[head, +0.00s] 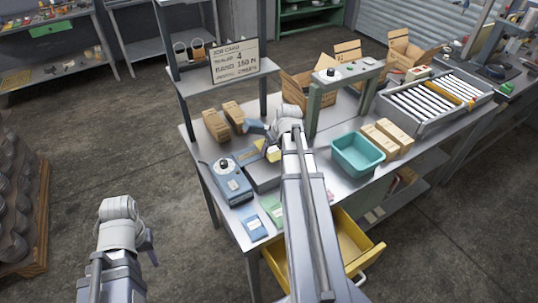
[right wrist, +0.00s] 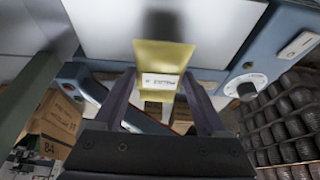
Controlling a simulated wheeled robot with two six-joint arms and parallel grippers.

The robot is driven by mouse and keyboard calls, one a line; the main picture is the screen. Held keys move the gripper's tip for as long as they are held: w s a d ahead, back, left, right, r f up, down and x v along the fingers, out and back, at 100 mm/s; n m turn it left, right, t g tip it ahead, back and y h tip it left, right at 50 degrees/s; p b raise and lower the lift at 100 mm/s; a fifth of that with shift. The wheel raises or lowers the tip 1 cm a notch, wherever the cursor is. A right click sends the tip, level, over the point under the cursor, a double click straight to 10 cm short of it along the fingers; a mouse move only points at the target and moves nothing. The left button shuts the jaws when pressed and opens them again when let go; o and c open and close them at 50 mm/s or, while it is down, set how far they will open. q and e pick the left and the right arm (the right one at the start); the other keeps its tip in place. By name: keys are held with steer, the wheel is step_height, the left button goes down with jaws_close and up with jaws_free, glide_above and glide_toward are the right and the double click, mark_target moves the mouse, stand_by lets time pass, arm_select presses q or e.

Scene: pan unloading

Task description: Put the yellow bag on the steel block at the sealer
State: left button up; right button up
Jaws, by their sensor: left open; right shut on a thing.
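The yellow bag (right wrist: 163,60) with a white label is between the fingers of my right gripper (right wrist: 160,88), which is shut on it. In the head view the bag (head: 273,155) shows as a small yellow patch beside my right wrist. The blue sealer (head: 228,181) stands at the table's near left; its dial side (right wrist: 247,85) is at the right of the right wrist view. The grey steel block (head: 262,182) is beside it, partly hidden by my arm. The bag is over this area; whether it touches the block I cannot tell. My left gripper (head: 148,248) is open, away from the table.
Blue and green packets (head: 254,228) lie at the table's near edge. A teal bin (head: 357,154) and cardboard boxes (head: 388,138) stand to the right. A yellow drawer (head: 350,250) hangs open below. Small boxes (head: 216,125) and a sign (head: 234,60) stand behind.

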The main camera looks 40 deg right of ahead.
steer(key=shift+f+b, duration=0.35)
steer(key=shift+f, duration=0.5)
steer(key=shift+a, duration=0.1)
steer(key=shift+r, duration=0.1)
arm_select(q)
steer(key=shift+w+a+f, duration=0.1)
steer(key=shift+a+f, duration=0.05)
steer(key=shift+f, duration=0.25)
steer(key=shift+w+a+f, duration=0.1)
steer(key=shift+a+f, duration=0.05)
steer(key=shift+f, duration=0.25)
arm_select(e)
steer(key=shift+f+b, duration=0.5)
steer(key=shift+f, duration=0.1)
steer(key=o, duration=1.4)
steer(key=shift+r, duration=0.1)
arm_select(q)
steer(key=shift+f, duration=0.45)
steer(key=shift+r, duration=0.1)
arm_select(e)
steer(key=shift+r, duration=0.1)
